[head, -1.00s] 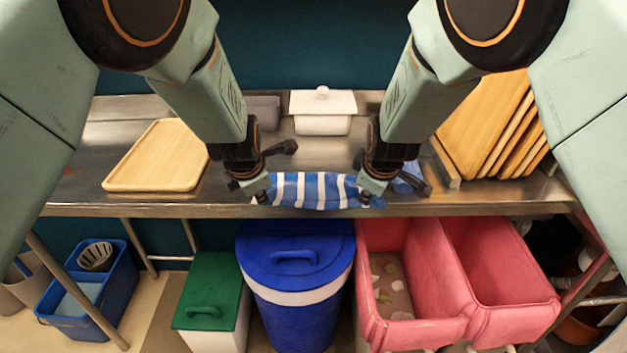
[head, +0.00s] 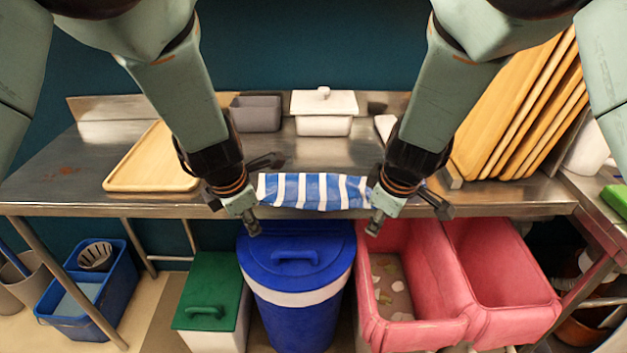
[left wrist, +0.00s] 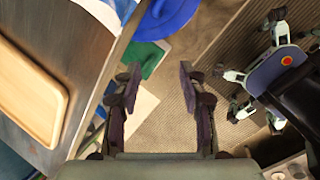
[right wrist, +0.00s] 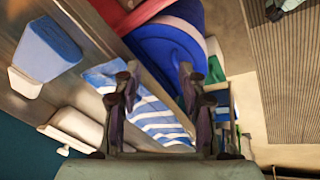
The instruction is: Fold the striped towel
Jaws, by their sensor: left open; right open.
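The blue-and-white striped towel (head: 313,191) lies along the front edge of the metal counter in the head view, as a narrow band. In the right wrist view the towel (right wrist: 158,122) shows beyond my right fingers; in the left wrist view only a corner (left wrist: 124,8) shows at the top. My left gripper (head: 247,223) is open and empty, off the towel's left end, in front of the counter edge. It shows open in the left wrist view (left wrist: 155,80). My right gripper (head: 375,222) is open and empty in front of the towel's right end, and also shows in the right wrist view (right wrist: 158,82).
A wooden tray (head: 150,178) lies left on the counter (head: 60,175). A white lidded dish (head: 323,122) and a grey container (head: 256,113) stand behind the towel. Wooden boards (head: 510,115) lean at right. A blue bin (head: 296,290) and pink sink tubs (head: 415,325) stand below.

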